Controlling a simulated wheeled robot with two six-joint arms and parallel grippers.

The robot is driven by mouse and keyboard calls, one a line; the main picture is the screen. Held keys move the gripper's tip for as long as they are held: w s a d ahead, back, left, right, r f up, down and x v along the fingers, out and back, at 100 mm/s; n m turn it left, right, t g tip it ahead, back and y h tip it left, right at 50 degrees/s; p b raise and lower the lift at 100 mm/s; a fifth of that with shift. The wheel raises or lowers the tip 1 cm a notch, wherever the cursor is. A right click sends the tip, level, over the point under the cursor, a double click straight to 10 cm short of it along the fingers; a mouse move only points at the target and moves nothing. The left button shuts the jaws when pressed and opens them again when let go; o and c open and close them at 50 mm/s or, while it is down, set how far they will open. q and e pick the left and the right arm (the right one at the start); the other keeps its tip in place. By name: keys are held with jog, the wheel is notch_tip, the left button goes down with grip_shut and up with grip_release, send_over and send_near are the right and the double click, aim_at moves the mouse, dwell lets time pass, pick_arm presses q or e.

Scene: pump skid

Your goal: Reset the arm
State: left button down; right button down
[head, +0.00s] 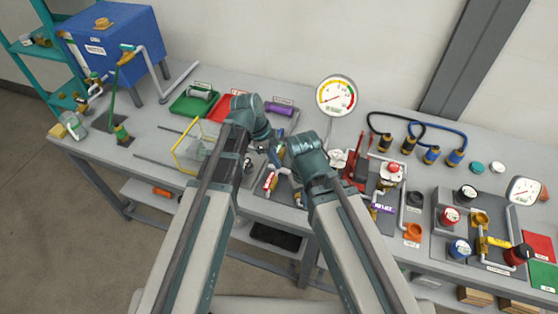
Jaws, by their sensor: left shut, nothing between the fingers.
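My left arm reaches up from the bottom, and its teal wrist bends over the middle of the bench (385,121). My left gripper (274,157) is small and dark in this view, shut with nothing in it. It is near a valve piece with red and yellow parts (269,181), and I cannot tell whether they touch. My right arm reaches up beside the left one, its teal joint over the bench. The right gripper is hidden behind that arm.
A blue tank (120,42) stands back left, beside a teal shelf (35,48). Hoses (440,125) and a valve panel (480,225) fill the right side.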

dwell(0.5)
pick_arm(q)
jog(key=s+a+f+n+y+b, duration=0.1)
jog(key=s+f+n+y, duration=0.1)
jog(key=s+n, duration=0.4)
jog(key=s+a+f+n+y+b, duration=0.2)
jog(key=s+n+y, duration=0.1)
jog(key=s+n, duration=0.4)
jog(key=shift+f+n, duration=0.25)
jog(key=shift+n, duration=0.85)
